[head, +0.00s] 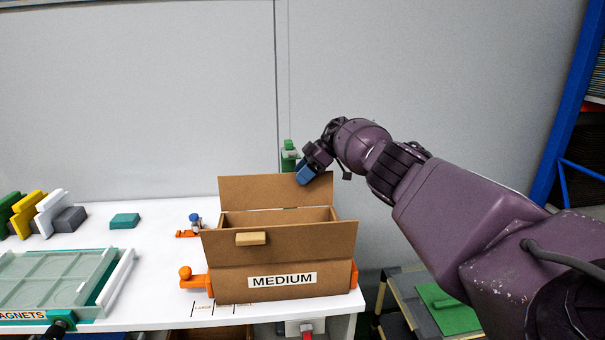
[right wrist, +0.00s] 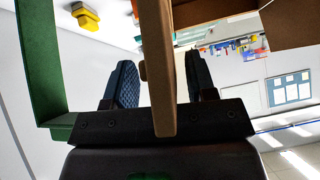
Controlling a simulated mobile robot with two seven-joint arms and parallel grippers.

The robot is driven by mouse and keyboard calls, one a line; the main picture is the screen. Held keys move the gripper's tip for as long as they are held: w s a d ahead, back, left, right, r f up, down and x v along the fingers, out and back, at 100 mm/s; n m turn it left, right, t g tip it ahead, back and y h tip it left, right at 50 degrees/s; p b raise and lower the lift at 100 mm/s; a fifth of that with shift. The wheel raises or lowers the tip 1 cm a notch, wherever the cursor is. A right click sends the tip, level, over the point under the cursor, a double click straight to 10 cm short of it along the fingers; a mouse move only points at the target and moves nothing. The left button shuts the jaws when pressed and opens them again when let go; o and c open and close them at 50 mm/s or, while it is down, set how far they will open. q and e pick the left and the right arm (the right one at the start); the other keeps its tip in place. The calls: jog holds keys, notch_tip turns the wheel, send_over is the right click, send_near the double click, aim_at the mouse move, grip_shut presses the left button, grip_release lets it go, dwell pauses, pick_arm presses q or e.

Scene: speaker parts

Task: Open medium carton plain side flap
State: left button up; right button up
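The brown cardboard carton (head: 268,282) marked MEDIUM stands open on the white table. Its back flap (head: 255,192) stands up. Its front flap (head: 320,240) carries a pale tab (head: 251,239) and hides much of the inside. My right gripper (head: 306,175) is at the top right of the back flap. In the right wrist view a brown flap (right wrist: 160,105), seen edge-on, passes between the blue-padded fingers of my right gripper (right wrist: 162,85). Gaps show on both sides, so the fingers are open around it. My left gripper is not in view.
Orange clamps (head: 186,277) flank the carton. A clear-topped tray (head: 60,275) marked MAGNETS lies at the left, with coloured blocks (head: 70,219) behind it. A green upright piece (head: 289,157) stands behind the carton. The table ends just right of the carton.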

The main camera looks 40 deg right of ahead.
jog(key=shift+r, duration=0.1)
pick_arm(q)
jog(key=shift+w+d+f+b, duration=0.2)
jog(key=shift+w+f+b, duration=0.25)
jog(key=shift+b, duration=0.55)
pick_arm(e)
jog(key=v, duration=1)
jog(key=shift+s+d+r, duration=0.15)
jog(key=shift+d+r, duration=0.1)
jog(key=shift+d, duration=0.05)
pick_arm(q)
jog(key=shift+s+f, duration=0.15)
